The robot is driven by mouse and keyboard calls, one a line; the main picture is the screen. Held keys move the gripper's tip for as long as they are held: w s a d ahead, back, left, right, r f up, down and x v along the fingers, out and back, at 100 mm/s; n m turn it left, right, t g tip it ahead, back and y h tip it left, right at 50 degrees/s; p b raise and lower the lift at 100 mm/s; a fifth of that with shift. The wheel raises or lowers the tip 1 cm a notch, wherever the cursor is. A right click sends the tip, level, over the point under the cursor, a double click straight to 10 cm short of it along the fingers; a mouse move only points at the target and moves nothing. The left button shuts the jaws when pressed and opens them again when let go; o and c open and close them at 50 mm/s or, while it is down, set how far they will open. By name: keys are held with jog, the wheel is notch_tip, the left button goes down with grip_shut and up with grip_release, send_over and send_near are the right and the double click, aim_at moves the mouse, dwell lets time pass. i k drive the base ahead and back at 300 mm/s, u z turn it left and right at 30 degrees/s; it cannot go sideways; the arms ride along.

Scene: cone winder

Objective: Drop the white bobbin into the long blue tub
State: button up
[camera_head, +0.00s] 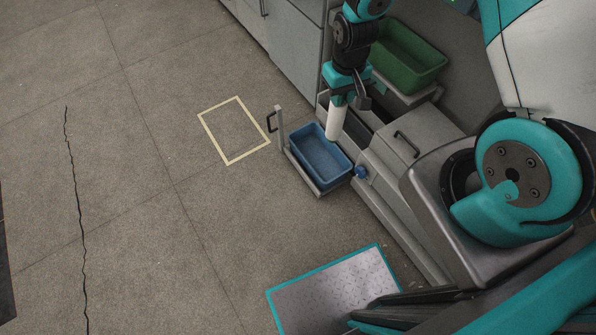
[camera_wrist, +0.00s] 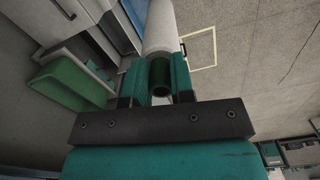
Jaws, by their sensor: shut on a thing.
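The white bobbin (camera_head: 336,122) hangs slightly tilted from my gripper (camera_head: 341,97). In the wrist view the white bobbin (camera_wrist: 160,27) sits between the two teal fingers of my gripper (camera_wrist: 158,72), with a hollow dark green end facing the camera. My gripper is shut on it. The long blue tub (camera_head: 309,162) sits low beside the grey machine. In the head view the bobbin's lower end overlaps the tub's upper right rim; its height above the tub is hard to tell. The tub's inside looks empty where it shows.
A green tub (camera_head: 412,60) stands on a ledge behind my arm; it also shows in the wrist view (camera_wrist: 66,82). A grey post with a black handle (camera_head: 272,121) stands left of the blue tub. A taped rectangle (camera_head: 243,156) marks clear floor.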

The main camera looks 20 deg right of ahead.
aim_at(322, 159)
jog(key=z, duration=0.55)
jog(key=k, duration=0.1)
jog(key=u, duration=1.2)
jog(key=i, duration=0.55)
jog(key=z, duration=0.95)
jog(key=i, duration=0.5)
jog(key=z, duration=0.55)
